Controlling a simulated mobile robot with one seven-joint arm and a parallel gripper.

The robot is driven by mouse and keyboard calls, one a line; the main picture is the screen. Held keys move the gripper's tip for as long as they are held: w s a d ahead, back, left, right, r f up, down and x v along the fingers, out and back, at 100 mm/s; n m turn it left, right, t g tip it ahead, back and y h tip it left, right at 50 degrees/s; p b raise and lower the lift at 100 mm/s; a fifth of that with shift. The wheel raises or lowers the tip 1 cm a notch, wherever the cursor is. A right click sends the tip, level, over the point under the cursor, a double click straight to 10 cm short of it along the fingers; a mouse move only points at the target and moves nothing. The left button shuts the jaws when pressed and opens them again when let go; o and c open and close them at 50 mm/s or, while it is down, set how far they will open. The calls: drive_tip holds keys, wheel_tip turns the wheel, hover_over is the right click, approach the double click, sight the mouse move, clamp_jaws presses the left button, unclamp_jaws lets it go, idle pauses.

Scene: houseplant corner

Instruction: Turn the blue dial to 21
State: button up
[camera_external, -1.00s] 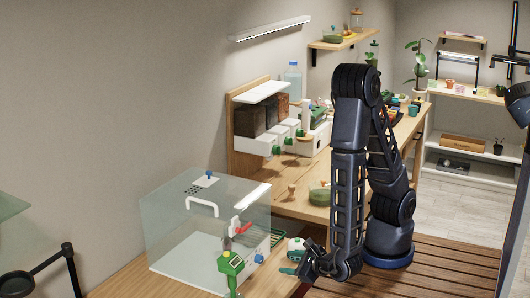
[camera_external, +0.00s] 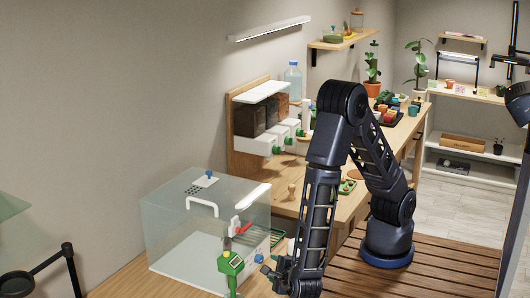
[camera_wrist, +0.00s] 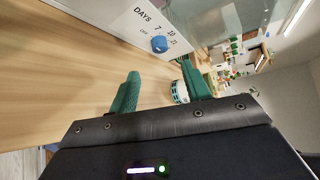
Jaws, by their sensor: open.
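The blue dial (camera_wrist: 159,44) sits on a white panel (camera_wrist: 125,18) marked DAYS, with OFF, 7, a blurred middle number and 21 around it. Its pointer direction is too small to tell. The dial also shows in the external view (camera_external: 258,258), low on the front of the clear box (camera_external: 190,235). My gripper (camera_wrist: 158,70) is open, with its two green fingers pointing at the panel. The dial lies just beyond the gap between the fingertips, apart from both. In the external view my gripper (camera_external: 272,270) is just right of the dial, partly hidden by my arm.
A white and teal object (camera_wrist: 180,92) is on the wooden table close to my right finger. A red-handled part (camera_external: 242,229) is above the dial. Bare table (camera_wrist: 60,80) lies left of the fingers.

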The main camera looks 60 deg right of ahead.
sight(261, 263)
drive_tip(key=x, duration=0.9)
drive_tip(key=shift+f, duration=0.1)
drive_tip(key=shift+c, duration=0.5)
drive_tip(key=c, duration=0.9)
drive_tip(key=m+y, duration=0.1)
drive_tip(key=m+g+y, duration=0.1)
drive_tip(key=y, duration=0.1)
drive_tip(key=shift+d+r, duration=0.25)
drive_tip(key=shift+r, duration=0.1)
drive_tip(key=m+y, duration=0.2)
drive_tip(key=y, duration=0.1)
drive_tip(key=shift+d+r+m+g, duration=0.15)
drive_tip(key=shift+d+m+g, duration=0.1)
drive_tip(key=shift+m+g, duration=0.05)
drive_tip(key=shift+y, duration=0.4)
